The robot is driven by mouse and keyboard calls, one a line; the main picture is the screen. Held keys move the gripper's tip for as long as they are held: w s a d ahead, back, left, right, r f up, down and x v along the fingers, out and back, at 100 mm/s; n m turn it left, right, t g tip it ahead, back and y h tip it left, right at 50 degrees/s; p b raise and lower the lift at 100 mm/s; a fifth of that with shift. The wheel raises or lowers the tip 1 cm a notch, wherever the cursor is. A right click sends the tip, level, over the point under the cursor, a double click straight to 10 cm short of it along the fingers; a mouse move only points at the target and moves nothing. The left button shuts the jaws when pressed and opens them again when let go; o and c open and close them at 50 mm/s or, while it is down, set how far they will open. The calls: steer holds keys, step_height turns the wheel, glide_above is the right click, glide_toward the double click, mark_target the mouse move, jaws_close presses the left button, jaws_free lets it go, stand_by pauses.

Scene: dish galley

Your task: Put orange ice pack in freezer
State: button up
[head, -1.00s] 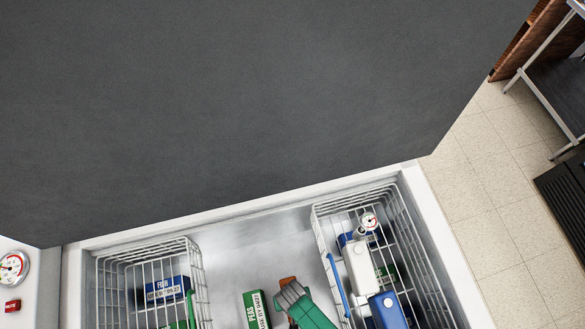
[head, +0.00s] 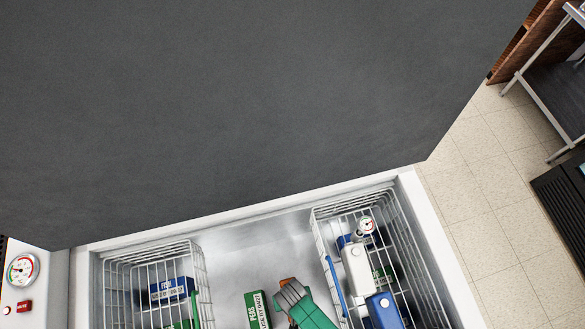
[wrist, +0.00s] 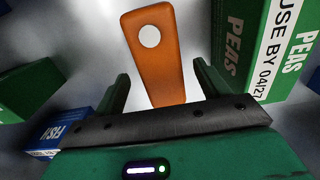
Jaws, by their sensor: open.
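The orange ice pack (wrist: 156,60) is in the wrist view, a slab with a pale round spot. It stretches away from between the two fingers of my gripper (wrist: 160,85), with gaps on both sides. My green gripper (head: 291,291) is open, inside the freezer (head: 255,215) between its two wire baskets. In the head view only a small part of the ice pack (head: 288,281) shows beyond the fingers. Whether it rests on the freezer floor is not clear.
A green peas box (head: 257,309) stands close left of my gripper. The left basket (head: 150,250) holds blue and green boxes. The right basket (head: 325,225) holds blue and white items and a dial. A large dark panel (head: 220,110) rises behind the freezer.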

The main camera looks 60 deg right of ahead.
step_height(320, 180, up, 6)
steer(key=shift+r+p, duration=0.2)
steer(key=shift+p, duration=0.65)
